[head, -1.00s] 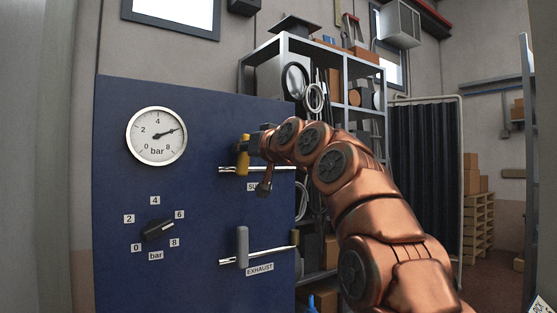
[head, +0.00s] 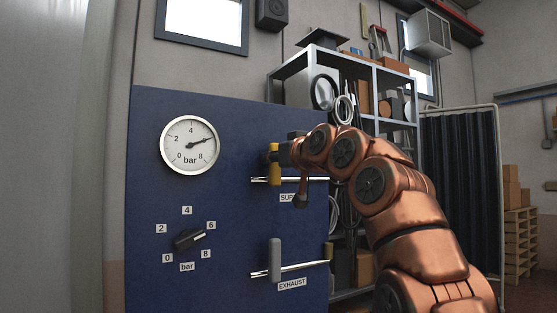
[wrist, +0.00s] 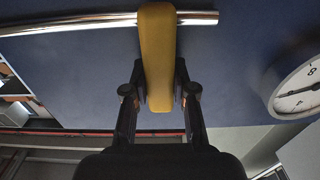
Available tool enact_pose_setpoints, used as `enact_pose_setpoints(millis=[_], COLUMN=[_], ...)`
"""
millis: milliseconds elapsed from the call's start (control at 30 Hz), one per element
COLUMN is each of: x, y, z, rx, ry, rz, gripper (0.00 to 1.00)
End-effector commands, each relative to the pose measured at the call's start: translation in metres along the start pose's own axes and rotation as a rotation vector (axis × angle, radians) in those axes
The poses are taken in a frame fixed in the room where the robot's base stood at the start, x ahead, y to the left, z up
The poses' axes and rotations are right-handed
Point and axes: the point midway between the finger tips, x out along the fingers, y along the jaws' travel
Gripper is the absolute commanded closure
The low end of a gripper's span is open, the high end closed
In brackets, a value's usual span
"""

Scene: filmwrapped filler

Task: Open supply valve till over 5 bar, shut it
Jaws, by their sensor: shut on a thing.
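The yellow supply valve handle (head: 274,165) stands upright, crosswise to its shiny pipe (head: 310,179) on the blue panel. My gripper (head: 283,154) is shut on this handle. In the wrist view the two fingers (wrist: 160,92) press on both sides of the yellow handle (wrist: 158,50), which crosses the pipe (wrist: 75,25). The round gauge (head: 189,145) reads about 6 bar, its needle pointing right and slightly up. Part of the gauge also shows in the wrist view (wrist: 297,88). The label under the supply pipe is partly hidden by my arm.
The grey exhaust handle (head: 275,259) stands upright across its pipe below. A black knob (head: 188,239) with a bar scale points toward 6. A metal shelf (head: 290,75) with goods stands behind my arm, and a dark folding screen (head: 462,190) stands at the right.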

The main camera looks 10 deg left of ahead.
Motion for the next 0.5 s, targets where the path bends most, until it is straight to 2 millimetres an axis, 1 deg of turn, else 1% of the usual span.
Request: enact_pose_setpoints(millis=[200, 233, 433, 467, 500], x=[-0.0003, -0.0003, -0.0003, -0.0004, -0.0003], y=[-0.0009, -0.0009, -0.0001, 0.0000, 0.0001], z=[-0.0019, -0.0019, -0.0016, -0.0015, -0.0014], rx=[-0.004, -0.004, -0.003, -0.003, -0.002], ry=[0.004, 0.004, 0.003, 0.003, 0.003], rz=[0.000, 0.000, 0.001, 0.001, 0.001], gripper=[1.00, 0.71, 0.51, 0.48, 0.48])
